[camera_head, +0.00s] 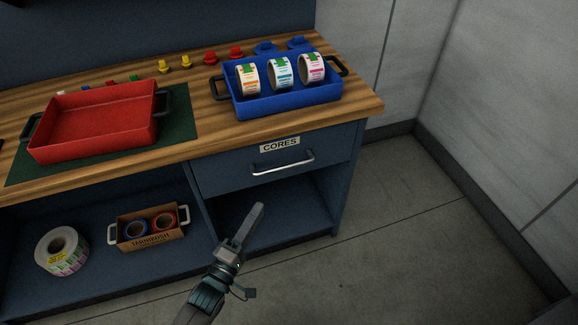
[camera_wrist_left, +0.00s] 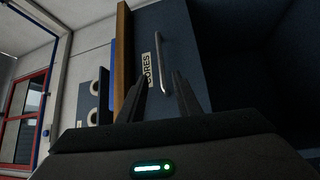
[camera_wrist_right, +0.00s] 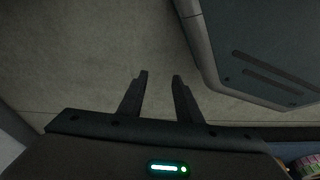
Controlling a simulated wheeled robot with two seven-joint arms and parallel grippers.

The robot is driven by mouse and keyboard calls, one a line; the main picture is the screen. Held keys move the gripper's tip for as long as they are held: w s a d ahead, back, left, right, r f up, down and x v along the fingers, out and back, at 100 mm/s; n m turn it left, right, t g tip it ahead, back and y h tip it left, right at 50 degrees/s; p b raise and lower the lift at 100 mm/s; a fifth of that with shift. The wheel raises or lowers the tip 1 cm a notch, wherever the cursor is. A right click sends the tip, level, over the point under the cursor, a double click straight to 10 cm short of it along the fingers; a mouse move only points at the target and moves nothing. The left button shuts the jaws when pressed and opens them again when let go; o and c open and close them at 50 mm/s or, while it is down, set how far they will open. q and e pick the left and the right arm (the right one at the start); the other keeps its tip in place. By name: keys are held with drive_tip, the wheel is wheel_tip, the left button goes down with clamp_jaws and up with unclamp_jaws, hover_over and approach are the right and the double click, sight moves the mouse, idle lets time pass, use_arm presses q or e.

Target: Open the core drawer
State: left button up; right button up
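The core drawer (camera_head: 232,174) is a blue drawer front under the wooden worktop, with a white "CORES" label (camera_head: 280,145) and a silver bar handle (camera_head: 283,163). It looks shut. My left gripper (camera_head: 250,226) is in front of and below the drawer, apart from the handle. In the left wrist view the handle (camera_wrist_left: 166,64) and label (camera_wrist_left: 150,70) lie ahead of the fingers (camera_wrist_left: 163,84), which are parted with nothing between them. My right gripper (camera_wrist_right: 160,76) shows only in its wrist view, fingers parted and empty above the grey floor.
On the worktop (camera_head: 200,133) stand a red tray (camera_head: 95,125) and a blue tray (camera_head: 285,103) with three label rolls. Below are an open shelf, a small cardboard box (camera_head: 150,240) and a large label roll (camera_head: 62,250). The floor (camera_head: 430,240) at the right is clear.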

sight(285, 166)
use_arm(q)
drive_tip(key=shift+w+d, duration=0.1)
drive_tip(key=shift+w, duration=0.05)
